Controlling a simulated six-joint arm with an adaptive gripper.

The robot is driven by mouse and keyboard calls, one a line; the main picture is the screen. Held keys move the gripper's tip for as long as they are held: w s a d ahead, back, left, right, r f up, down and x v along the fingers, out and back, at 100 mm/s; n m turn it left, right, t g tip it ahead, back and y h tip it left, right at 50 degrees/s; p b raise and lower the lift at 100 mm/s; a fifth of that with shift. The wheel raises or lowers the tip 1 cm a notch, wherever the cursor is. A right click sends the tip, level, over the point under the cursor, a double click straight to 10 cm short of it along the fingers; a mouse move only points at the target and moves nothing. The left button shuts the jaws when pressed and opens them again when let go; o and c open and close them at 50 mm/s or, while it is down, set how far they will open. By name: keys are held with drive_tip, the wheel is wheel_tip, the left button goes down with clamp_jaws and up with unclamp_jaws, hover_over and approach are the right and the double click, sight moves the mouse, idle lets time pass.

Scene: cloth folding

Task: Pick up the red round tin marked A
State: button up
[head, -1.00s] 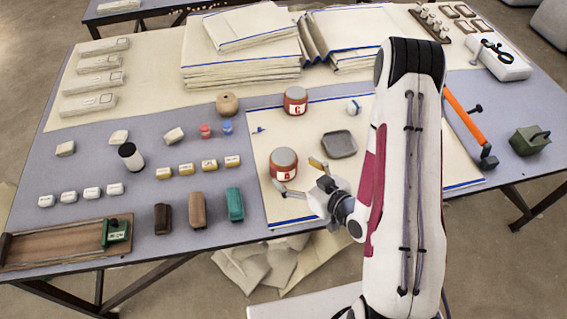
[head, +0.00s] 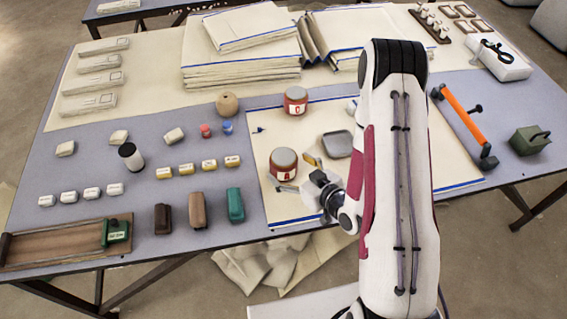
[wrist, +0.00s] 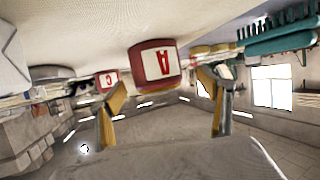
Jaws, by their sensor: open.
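The red round tin marked A (head: 284,163) has a grey lid and stands upright on the cream cloth. In the wrist view, which is upside down, the tin marked A (wrist: 150,65) shows its white label between the two fingers, beyond their tips. My gripper (head: 297,174) is open and empty, low at the front right of the tin. The wrist view shows both fingers of my gripper (wrist: 160,86) spread wide. I cannot tell whether a fingertip touches the tin. A similar red tin marked C (head: 295,100) stands behind it and also shows in the wrist view (wrist: 107,79).
A grey square dish (head: 338,144) lies right of the tin, close to my arm. A teal block (head: 235,205) stands to the left, beside brown ones. A round wooden pot (head: 227,104) is at the back left. The cloth (head: 265,131) is mostly bare around the tin.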

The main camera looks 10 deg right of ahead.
sight(283, 155)
drive_tip(key=shift+d+x, duration=0.2)
drive_tip(key=shift+x, duration=2.1)
drive_tip(key=shift+w, duration=0.1)
drive_tip(key=c, duration=1.7)
drive_tip(key=shift+r, duration=0.2)
drive_tip(key=shift+r, duration=4.85)
